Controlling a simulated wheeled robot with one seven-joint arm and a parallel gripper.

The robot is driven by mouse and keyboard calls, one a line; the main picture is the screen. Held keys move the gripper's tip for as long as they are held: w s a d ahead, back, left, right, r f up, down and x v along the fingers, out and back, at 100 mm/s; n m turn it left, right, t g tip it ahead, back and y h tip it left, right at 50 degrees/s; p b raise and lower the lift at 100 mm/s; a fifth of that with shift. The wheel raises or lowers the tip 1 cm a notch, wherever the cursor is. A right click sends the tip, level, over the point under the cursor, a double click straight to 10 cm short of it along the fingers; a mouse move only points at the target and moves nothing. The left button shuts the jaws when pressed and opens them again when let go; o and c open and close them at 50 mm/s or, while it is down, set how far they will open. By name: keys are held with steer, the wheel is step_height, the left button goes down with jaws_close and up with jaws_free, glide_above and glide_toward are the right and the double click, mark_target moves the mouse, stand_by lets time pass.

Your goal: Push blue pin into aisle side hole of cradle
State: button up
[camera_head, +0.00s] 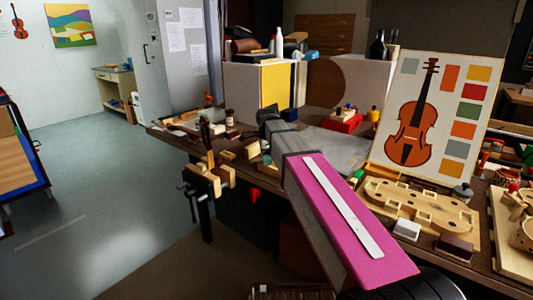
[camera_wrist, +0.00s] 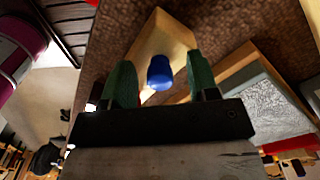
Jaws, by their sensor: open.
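A blue pin (camera_wrist: 160,73) shows in the wrist view between the two green fingertips of my gripper (camera_wrist: 157,85). The fingers are open, with a gap on each side of the pin. A pale wooden block (camera_wrist: 165,40), possibly part of the cradle, lies just beyond the pin. The pin's rounded end faces the camera and overlaps the block's near end; I cannot tell how deep it sits or see any hole. In the head view my arm hides the gripper, and I cannot make out the pin there.
A grey-topped wooden piece (camera_wrist: 265,98) lies right of the fingers in the wrist view. In the head view, a wooden vise (camera_head: 207,180) is at the bench's left edge, a violin-shaped wooden form (camera_head: 415,200) lies at right, and a violin picture board (camera_head: 432,120) stands behind it.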

jaws_close()
stand_by(0.3)
steer(key=shift+r, duration=0.7)
stand_by(1.4)
steer(key=shift+r, duration=1.2)
steer(key=shift+r, duration=0.15)
step_height(320, 180, up, 7)
stand_by(0.6)
